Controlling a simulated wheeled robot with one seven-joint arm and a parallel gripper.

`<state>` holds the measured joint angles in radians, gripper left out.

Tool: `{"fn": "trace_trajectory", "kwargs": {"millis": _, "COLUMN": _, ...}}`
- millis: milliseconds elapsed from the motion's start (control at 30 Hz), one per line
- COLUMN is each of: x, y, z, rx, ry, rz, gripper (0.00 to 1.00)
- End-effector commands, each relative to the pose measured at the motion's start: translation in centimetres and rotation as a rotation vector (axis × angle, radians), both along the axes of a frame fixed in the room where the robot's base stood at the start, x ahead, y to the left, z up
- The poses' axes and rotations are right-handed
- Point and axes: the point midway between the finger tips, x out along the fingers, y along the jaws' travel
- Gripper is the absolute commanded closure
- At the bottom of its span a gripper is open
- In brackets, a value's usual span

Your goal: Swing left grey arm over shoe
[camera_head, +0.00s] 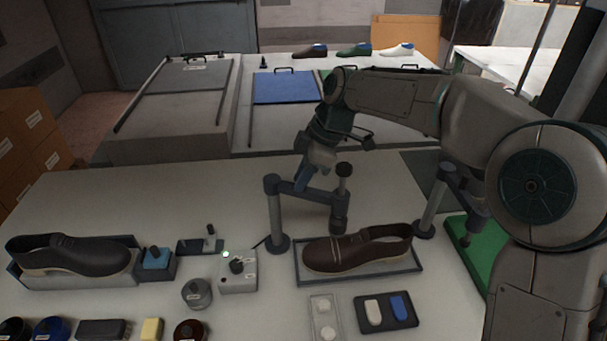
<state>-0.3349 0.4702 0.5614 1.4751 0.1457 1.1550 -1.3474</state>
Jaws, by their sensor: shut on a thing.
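The brown shoe (355,249) lies on a shallow grey tray (410,268) on the table, its toe to the left. The left grey arm (322,194) runs from the top of a round post (275,215) rightward to a dark knob with a plunger (338,212) below it. In the picture the plunger's lower end meets the shoe's upper edge; I cannot tell whether it is above or behind the shoe. My gripper (301,181) points down and is shut on the left grey arm near its post. My own arm hides part of the background.
A second post (431,212) with a grey arm stands right of the shoe, by a green mat (472,250). A control box (238,270) and a small tray with pads (386,312) are near the shoe. Another dark shoe (75,252) stands at left.

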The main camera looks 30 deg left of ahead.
Motion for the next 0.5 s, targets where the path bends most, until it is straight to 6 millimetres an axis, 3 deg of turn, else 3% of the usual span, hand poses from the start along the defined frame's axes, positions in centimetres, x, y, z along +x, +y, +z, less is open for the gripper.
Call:
{"fn": "trace_trajectory", "kwargs": {"millis": 100, "x": 0.07, "y": 0.08, "z": 0.15, "rx": 0.004, "ry": -0.003, "rz": -0.001, "gripper": 1.0}}
{"fn": "trace_trajectory", "kwargs": {"millis": 133, "x": 0.07, "y": 0.08, "z": 0.16, "rx": 0.005, "ry": -0.003, "rz": -0.001, "gripper": 0.81}}
{"fn": "trace_trajectory", "kwargs": {"millis": 200, "x": 0.07, "y": 0.06, "z": 0.15, "rx": 0.004, "ry": -0.003, "rz": -0.002, "gripper": 0.62}}
{"fn": "trace_trajectory", "kwargs": {"millis": 500, "x": 0.1, "y": -0.04, "z": 0.16, "rx": 0.002, "ry": -0.001, "rz": -0.003, "gripper": 0.62}}
